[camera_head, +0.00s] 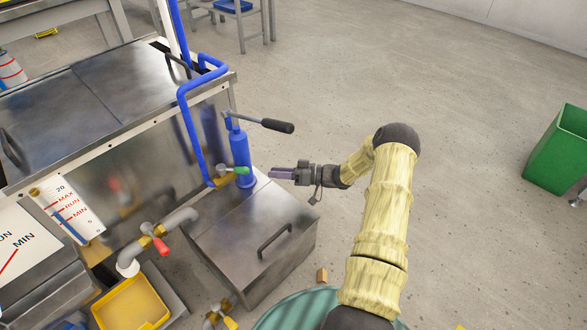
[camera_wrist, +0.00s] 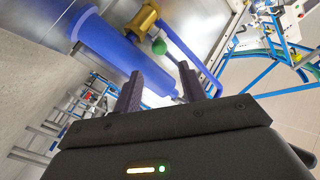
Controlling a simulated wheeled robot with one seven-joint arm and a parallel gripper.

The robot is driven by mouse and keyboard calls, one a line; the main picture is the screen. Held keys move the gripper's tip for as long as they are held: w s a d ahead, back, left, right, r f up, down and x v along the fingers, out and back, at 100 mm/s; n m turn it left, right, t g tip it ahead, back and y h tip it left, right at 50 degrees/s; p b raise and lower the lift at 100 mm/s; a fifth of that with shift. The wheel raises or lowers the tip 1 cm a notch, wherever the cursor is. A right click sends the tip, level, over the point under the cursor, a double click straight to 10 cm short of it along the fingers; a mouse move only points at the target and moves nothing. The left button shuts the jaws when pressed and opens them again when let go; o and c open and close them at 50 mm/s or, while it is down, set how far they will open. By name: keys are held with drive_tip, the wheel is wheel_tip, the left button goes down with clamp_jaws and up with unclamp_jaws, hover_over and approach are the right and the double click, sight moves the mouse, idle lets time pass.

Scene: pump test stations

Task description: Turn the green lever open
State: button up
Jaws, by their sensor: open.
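The green lever (camera_head: 236,171) sits on a brass valve at the foot of the blue pipe, in front of the blue pump cylinder (camera_head: 241,150). In the wrist view the green lever (camera_wrist: 159,46) shows end-on as a round knob beside the brass valve body (camera_wrist: 145,18). My gripper (camera_head: 273,173) is to the right of the lever and the cylinder, pointing left at about their height. In the wrist view my gripper (camera_wrist: 160,72) has its two dark fingers apart, with the knob beyond the gap between their tips. Nothing is between the fingers.
A black-gripped pump handle (camera_head: 275,125) sticks out above my gripper. A steel box (camera_head: 250,240) stands below. A red lever (camera_head: 160,245) is on a grey pipe at the lower left, above a yellow tray (camera_head: 130,303). Open floor lies right, with a green bin (camera_head: 560,150).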

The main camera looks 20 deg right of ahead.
drive_tip(key=p+v, duration=0.1)
drive_tip(key=v, duration=0.3)
drive_tip(key=shift+s+d, duration=0.25)
drive_tip(key=shift+d, duration=0.1)
drive_tip(key=c, duration=0.6)
drive_tip(key=shift+s+n, duration=0.2)
drive_tip(key=shift+n, duration=0.1)
clamp_jaws()
drive_tip(key=s+a+f+n+t+h+p, duration=0.1)
drive_tip(key=s+n+t+p, duration=0.1)
drive_tip(key=s+n, duration=0.4)
drive_tip(key=s+a+f+n+t+h+p, duration=0.1)
drive_tip(key=s+n+p, duration=0.3)
drive_tip(key=n, duration=1.3)
drive_tip(key=shift+s+f+t, duration=0.25)
drive_tip(key=shift+s+t, duration=0.15)
drive_tip(key=shift+s, duration=0.75)
